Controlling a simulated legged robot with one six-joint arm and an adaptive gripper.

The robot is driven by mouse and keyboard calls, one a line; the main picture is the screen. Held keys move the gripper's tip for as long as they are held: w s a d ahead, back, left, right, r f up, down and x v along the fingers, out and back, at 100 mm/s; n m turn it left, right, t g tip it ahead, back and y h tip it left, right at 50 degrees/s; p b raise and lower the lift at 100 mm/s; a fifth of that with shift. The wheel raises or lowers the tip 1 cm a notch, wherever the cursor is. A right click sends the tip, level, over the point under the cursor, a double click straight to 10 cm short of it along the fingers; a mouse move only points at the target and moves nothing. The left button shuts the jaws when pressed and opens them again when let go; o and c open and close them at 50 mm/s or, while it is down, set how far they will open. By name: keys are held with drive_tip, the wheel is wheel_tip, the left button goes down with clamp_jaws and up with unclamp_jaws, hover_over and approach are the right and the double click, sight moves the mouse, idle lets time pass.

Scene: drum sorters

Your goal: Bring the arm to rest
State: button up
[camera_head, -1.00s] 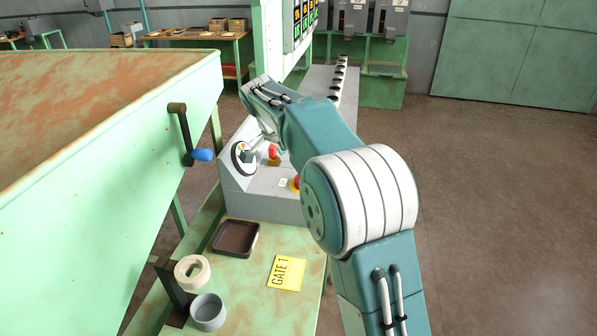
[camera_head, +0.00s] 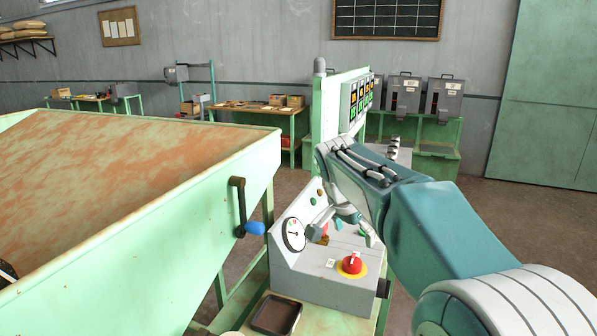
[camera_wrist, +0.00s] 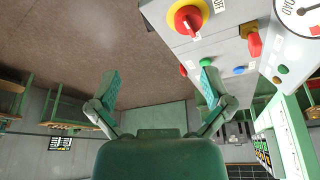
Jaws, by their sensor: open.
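My gripper (camera_head: 348,226) hangs over the grey control box in the head view, its fingers pointing down in front of my teal arm. In the wrist view my gripper (camera_wrist: 158,90) has its two fingers spread wide apart with nothing between them. The control box (camera_head: 335,293) carries a dial (camera_head: 293,234), and a red knob on a yellow disc (camera_head: 352,263). The red knob (camera_wrist: 187,19) also shows in the wrist view beyond the right finger. I cannot tell from the head view how close the fingertips are to the box.
A green hopper (camera_head: 200,235) with a blue-handled crank (camera_head: 252,228) fills the left. A black tray (camera_head: 277,316) lies on the bench in front of the box. A green post with an indicator panel (camera_head: 355,105) stands behind. Floor to the right is open.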

drive_tip(key=s+d+n+t+y, duration=0.15)
drive_tip(key=s+n, duration=0.35)
drive_tip(key=s, duration=1.1)
drive_tip(key=s+d+f+n+t+y, duration=0.1)
drive_tip(key=s+f+n, duration=0.3)
drive_tip(key=s, duration=0.9)
wheel_tip(320, 180, down, 3)
drive_tip(key=shift+r+n, duration=0.2)
drive_tip(key=shift+n, duration=0.2)
drive_tip(key=shift+t+y, duration=0.25)
